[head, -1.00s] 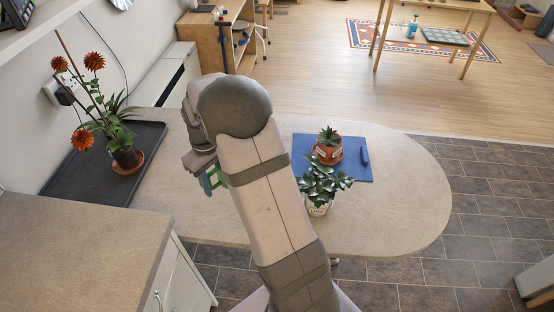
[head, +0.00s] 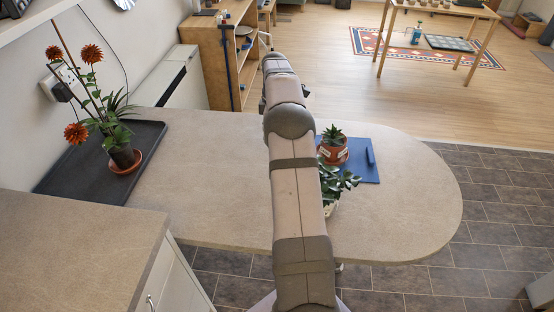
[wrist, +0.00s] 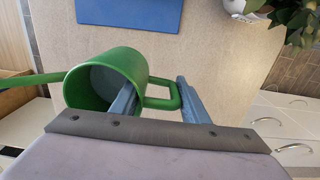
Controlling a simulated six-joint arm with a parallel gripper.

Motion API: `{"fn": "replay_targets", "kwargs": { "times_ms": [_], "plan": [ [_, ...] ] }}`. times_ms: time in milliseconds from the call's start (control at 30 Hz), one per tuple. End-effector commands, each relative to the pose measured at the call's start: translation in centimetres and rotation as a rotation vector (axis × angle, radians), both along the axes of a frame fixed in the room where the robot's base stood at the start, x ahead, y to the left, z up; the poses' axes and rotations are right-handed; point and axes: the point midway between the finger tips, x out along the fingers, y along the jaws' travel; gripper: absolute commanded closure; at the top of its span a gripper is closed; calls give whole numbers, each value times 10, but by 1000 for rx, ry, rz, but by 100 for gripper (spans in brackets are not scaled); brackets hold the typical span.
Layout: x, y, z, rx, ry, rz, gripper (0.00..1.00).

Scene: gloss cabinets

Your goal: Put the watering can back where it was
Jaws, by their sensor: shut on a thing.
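The green watering can (wrist: 112,78) shows in the wrist view, with its open mouth facing the camera and its spout running off to the left. My gripper (wrist: 158,85) is shut on the watering can at its handle side, one finger at the can's mouth and the other beside the handle loop. The can is held above the beige counter. In the head view my arm reaches away over the counter and hides both gripper and can.
The beige counter (head: 220,190) has clear room left of my arm. A blue mat (head: 366,170) holds a potted succulent (head: 333,150); a leafy plant (head: 338,182) stands partly behind my arm. A dark tray (head: 70,175) with a flowering plant (head: 120,150) lies at left.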

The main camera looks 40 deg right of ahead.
Motion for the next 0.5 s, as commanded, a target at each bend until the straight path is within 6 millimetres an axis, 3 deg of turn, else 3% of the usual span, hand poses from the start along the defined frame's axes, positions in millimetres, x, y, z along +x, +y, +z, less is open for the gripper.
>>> {"fn": "replay_targets", "kwargs": {
  "times_ms": [167, 500],
  "plan": [
    [0, -1, -4, -1, -1, 3, 99],
    [0, 0, -51, 0, 0, 2, 99]
  ]
}}
